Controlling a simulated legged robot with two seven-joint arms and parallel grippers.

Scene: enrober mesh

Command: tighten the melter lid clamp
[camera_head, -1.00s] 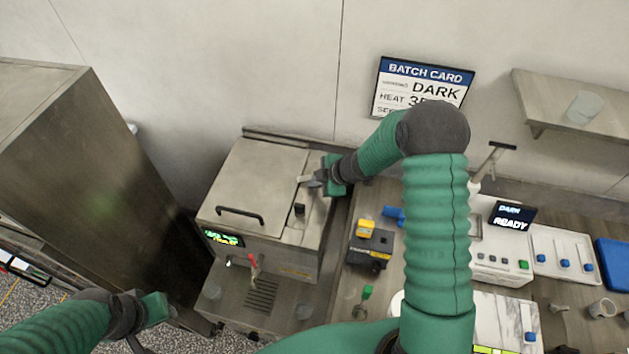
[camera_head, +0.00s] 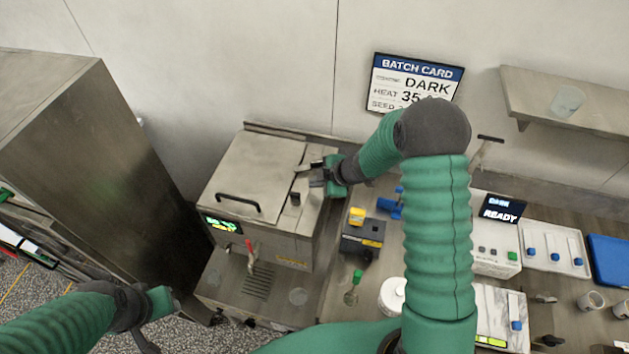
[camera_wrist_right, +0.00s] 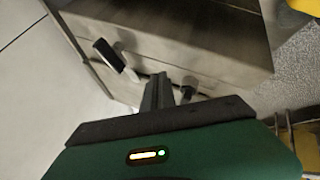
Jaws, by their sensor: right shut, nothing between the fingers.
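The melter (camera_head: 285,245) is a steel box with a flat closed lid (camera_head: 258,170) and a black bar handle (camera_head: 239,202). Near the lid's right edge lie a pale metal piece (camera_head: 303,168) and a dark knob (camera_head: 295,198); I cannot tell which belongs to the clamp. My right gripper (camera_head: 316,178) is shut and empty, above the melter's right side, close to the pale piece. In the right wrist view its fingers (camera_wrist_right: 158,92) point at the melter, between a black-ended lever (camera_wrist_right: 115,58) and a dark knob (camera_wrist_right: 189,86). My left gripper (camera_head: 150,325) is low left, its jaws unclear.
A tall steel cabinet (camera_head: 100,170) stands left of the melter. A red-handled tap (camera_head: 251,256) is on its front. A black and yellow device (camera_head: 362,236), a white control box (camera_head: 497,240) and a blue tray (camera_head: 608,258) stand on the right bench. A batch card (camera_head: 415,85) hangs on the wall.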

